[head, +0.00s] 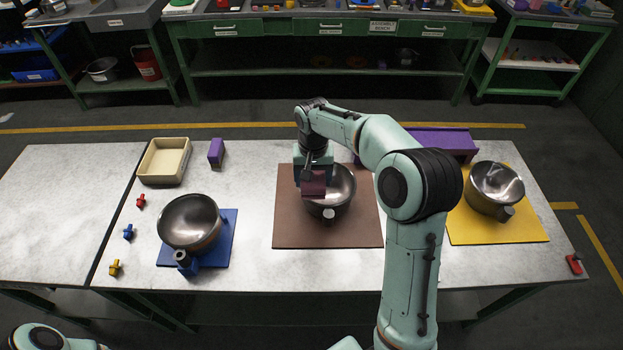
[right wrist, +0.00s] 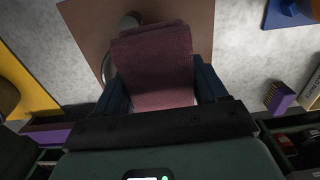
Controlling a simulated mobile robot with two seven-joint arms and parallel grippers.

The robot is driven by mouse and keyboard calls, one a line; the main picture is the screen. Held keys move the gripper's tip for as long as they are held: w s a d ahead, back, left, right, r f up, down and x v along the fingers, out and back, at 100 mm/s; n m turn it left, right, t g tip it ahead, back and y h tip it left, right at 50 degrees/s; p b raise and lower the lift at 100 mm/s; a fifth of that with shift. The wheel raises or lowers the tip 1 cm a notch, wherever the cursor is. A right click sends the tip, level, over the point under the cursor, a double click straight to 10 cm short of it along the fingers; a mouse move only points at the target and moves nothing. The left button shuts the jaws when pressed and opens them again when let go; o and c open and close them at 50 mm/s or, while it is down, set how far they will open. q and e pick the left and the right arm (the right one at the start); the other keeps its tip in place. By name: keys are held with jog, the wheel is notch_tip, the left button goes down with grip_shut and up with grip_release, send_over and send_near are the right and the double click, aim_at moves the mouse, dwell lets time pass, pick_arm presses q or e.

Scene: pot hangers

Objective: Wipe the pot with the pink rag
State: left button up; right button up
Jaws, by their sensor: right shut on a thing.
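The pink rag (head: 313,184), a dark pink folded cloth, hangs from my right gripper (head: 314,170). My right gripper is shut on it, over the left side of the middle metal pot (head: 341,186). The pot stands on a brown mat (head: 290,227), its handle toward me. Rag and pot overlap in the head view; I cannot tell whether they touch. In the right wrist view the rag (right wrist: 155,60) sits between the fingers (right wrist: 160,88) and hides most of the pot. Only part of my left arm shows at the bottom left; its gripper is out of view.

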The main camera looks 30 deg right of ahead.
jog(key=shift+r, duration=0.1)
jog(key=shift+r, duration=2.9)
